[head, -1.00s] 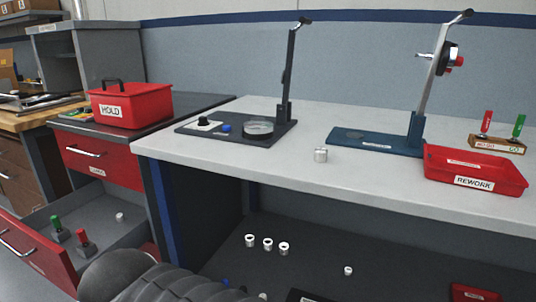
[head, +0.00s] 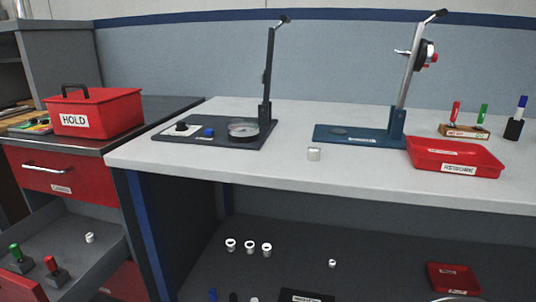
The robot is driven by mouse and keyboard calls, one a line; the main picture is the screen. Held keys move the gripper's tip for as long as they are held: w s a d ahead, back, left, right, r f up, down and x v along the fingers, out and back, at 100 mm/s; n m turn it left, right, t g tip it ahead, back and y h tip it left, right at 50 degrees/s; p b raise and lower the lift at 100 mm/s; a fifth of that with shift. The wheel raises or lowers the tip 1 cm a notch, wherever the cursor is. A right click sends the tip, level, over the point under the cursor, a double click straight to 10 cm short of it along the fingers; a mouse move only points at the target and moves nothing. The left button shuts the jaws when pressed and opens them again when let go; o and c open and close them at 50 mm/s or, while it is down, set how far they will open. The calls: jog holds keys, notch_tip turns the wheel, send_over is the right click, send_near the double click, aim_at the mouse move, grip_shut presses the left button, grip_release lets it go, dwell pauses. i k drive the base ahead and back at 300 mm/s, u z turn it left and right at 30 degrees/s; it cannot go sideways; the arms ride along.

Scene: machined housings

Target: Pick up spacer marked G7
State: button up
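Several small white or silver cylinders look like spacers, but no G7 mark can be read on any. One spacer (head: 314,153) stands alone on the grey bench top near its front edge. Three ring-topped spacers (head: 250,247) stand in a row on the dark lower shelf. A smaller one (head: 332,263) sits further right on that shelf. Another (head: 90,237) lies in the open drawer at left. My gripper is not in view.
A red HOLD box (head: 95,112) stands on the left cabinet. Two stands, one with a dark base (head: 175,142) and one with a blue base (head: 362,140), and a red tray (head: 455,158) occupy the bench (head: 220,170). The open drawer (head: 60,262) juts out at left.

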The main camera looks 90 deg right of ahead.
aim_at(314, 152)
jog(key=z, duration=0.05)
jog(key=i, duration=0.3)
jog(key=z, duration=2.95)
